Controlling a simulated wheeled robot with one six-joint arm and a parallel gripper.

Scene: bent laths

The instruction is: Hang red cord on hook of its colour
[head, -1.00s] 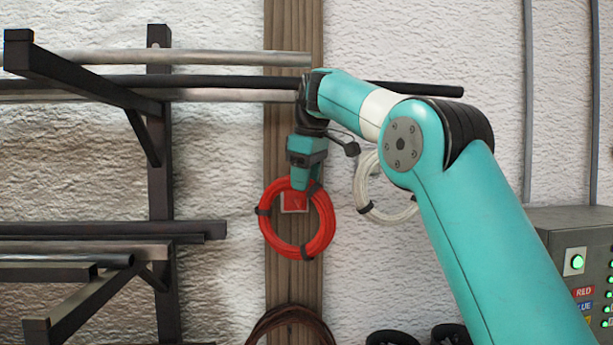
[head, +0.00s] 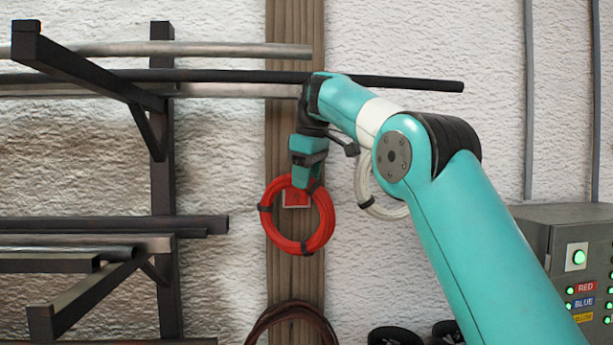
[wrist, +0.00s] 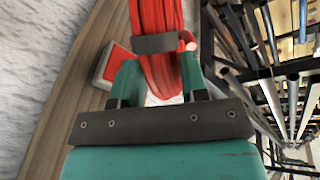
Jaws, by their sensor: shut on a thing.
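The red cord (head: 328,220) is a round coil with black ties. It hangs upright from my gripper (head: 306,183) in front of the wooden post. A red plate with a pale edge (head: 296,199) on the post shows through the coil's opening. In the wrist view the jaws (wrist: 160,75) are shut on the red cord (wrist: 152,18), close to the red plate (wrist: 112,66). A small round reddish end (wrist: 187,40) shows at the coil's right side, apparently the hook's tip. I cannot tell whether the hook passes through the coil.
A white coil (head: 378,195) hangs on the wall to the right, partly behind my arm. A brown coil (head: 290,318) hangs lower on the post. A dark rack (head: 162,190) with long bars stands left. A control box (head: 548,232) stands right.

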